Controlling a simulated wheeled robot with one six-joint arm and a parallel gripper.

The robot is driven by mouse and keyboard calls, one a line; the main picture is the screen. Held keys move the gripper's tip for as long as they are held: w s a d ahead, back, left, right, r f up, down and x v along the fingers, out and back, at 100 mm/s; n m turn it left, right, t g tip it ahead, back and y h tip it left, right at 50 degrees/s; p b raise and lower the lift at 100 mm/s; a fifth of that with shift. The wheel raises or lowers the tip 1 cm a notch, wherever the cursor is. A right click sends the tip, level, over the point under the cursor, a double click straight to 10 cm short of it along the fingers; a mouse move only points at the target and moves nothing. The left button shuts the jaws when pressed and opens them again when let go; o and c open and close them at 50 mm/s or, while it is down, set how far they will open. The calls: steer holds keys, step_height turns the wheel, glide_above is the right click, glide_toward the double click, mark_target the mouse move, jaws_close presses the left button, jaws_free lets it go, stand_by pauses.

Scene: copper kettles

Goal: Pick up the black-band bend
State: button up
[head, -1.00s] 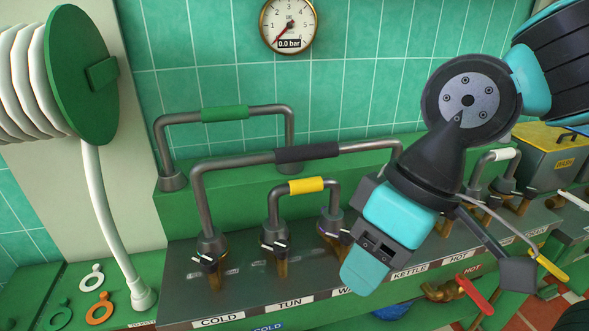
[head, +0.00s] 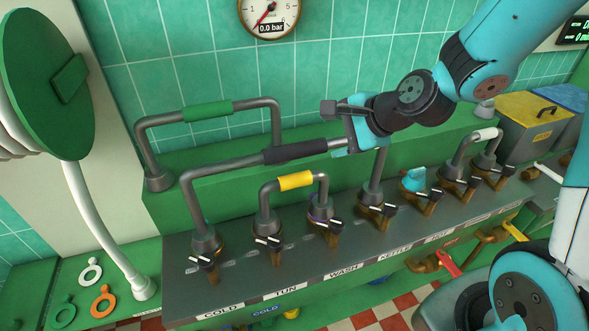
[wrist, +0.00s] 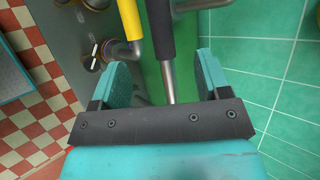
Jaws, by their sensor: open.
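The black-band bend is a long grey pipe with a black sleeve (head: 295,151) at mid-length. Its left leg stands in the socket above the COLD label, and its right leg stands in the socket near the KETTLE label. My gripper (head: 338,132) is at the bend's top bar, just right of the black sleeve. In the wrist view my gripper (wrist: 163,62) is open. The bare pipe (wrist: 168,83) runs between its two teal fingers, with gaps on both sides, and the black sleeve (wrist: 160,28) lies just beyond the fingertips.
A smaller yellow-band bend (head: 296,181) stands in front, and a green-band bend (head: 208,111) stands behind on the raised green ledge (head: 240,168). A white-band bend (head: 484,134) is at the right. The tiled wall (head: 190,70) is behind.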

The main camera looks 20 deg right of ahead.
mark_target(295, 145)
steer(key=p+x, duration=0.2)
steer(key=x, duration=0.7)
steer(key=shift+w+a, duration=0.15)
steer(key=shift+a, duration=0.05)
steer(key=shift+p+x, duration=1.55)
steer(key=shift+x, duration=1.15)
steer(key=c, duration=1.3)
jaws_close()
steer(key=shift+r, duration=0.15)
steer(key=shift+r, duration=0.45)
step_height(295, 145, up, 19)
steer(key=b, duration=0.4)
